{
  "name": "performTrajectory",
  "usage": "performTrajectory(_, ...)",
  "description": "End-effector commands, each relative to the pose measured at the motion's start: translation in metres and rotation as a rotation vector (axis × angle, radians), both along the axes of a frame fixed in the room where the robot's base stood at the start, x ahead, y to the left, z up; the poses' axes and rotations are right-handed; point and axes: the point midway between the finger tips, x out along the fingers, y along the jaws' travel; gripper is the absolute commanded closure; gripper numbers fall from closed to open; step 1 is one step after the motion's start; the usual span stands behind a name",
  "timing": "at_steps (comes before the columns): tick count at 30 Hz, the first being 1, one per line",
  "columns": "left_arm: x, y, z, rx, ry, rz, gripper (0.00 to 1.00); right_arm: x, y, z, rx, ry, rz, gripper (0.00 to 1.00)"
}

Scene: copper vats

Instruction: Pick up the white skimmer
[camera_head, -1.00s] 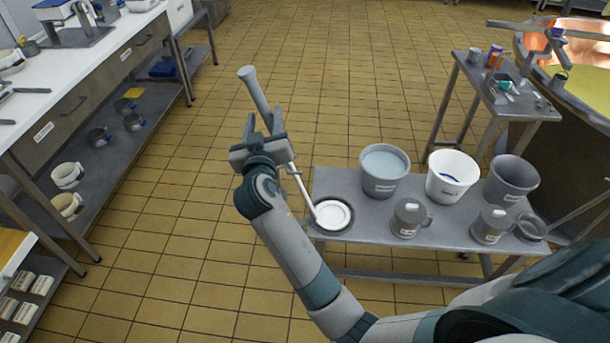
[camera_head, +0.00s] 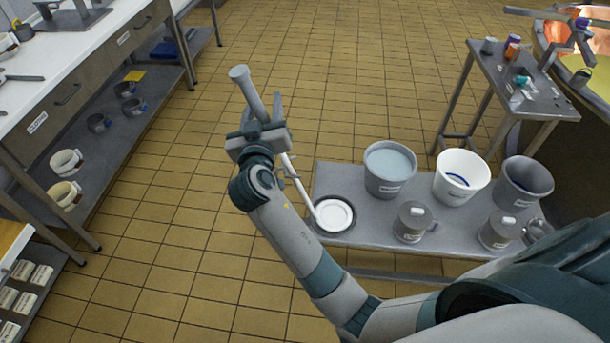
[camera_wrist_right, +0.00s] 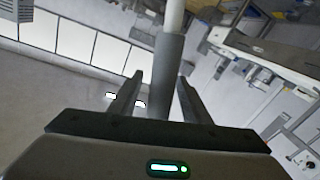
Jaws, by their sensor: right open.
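The white skimmer has a thick grey grip (camera_head: 247,92) and a thin white shaft (camera_head: 300,188). It leans up and left from a white disc (camera_head: 335,215) in a dark round dish (camera_head: 351,226) at the bench's left end. My right gripper (camera_head: 263,103) is open, with the grip between its fingers in the head view. In the right wrist view the grip (camera_wrist_right: 168,75) also runs between the two open fingers (camera_wrist_right: 160,76), with gaps on both sides. I cannot tell how deep it sits. My left gripper is out of view.
The grey bench (camera_head: 380,235) also holds a grey bucket of pale liquid (camera_head: 389,185), a white bucket (camera_head: 450,190), a dark bucket (camera_head: 512,190) and grey jugs (camera_head: 411,230). A small side table (camera_head: 505,100) stands by a copper vat. The tiled floor left of the bench is clear.

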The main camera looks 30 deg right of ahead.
Motion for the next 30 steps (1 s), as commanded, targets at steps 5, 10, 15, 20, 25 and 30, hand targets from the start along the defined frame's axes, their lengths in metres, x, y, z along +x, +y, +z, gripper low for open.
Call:
performTrajectory(5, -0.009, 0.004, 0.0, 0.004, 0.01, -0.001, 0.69, 0.0, 0.0, 0.0, 0.0, 0.0, 0.0, 0.57)
performTrajectory(10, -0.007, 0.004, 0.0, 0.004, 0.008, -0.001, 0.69, 0.0, 0.0, 0.0, 0.0, 0.0, 0.0, 0.76)
performTrajectory(15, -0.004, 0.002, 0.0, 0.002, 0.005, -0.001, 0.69, 0.0, 0.0, 0.001, -0.001, -0.002, 0.001, 1.0)
performTrajectory(20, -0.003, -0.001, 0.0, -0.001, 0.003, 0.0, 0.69, 0.0, 0.0, 0.001, -0.001, -0.002, 0.001, 1.0)
performTrajectory(25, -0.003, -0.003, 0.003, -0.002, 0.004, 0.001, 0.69, 0.0, 0.0, 0.005, -0.001, -0.002, 0.001, 1.0)
performTrajectory(30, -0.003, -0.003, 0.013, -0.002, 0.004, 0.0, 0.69, 0.0, 0.0, 0.018, 0.0, -0.002, 0.001, 1.0)
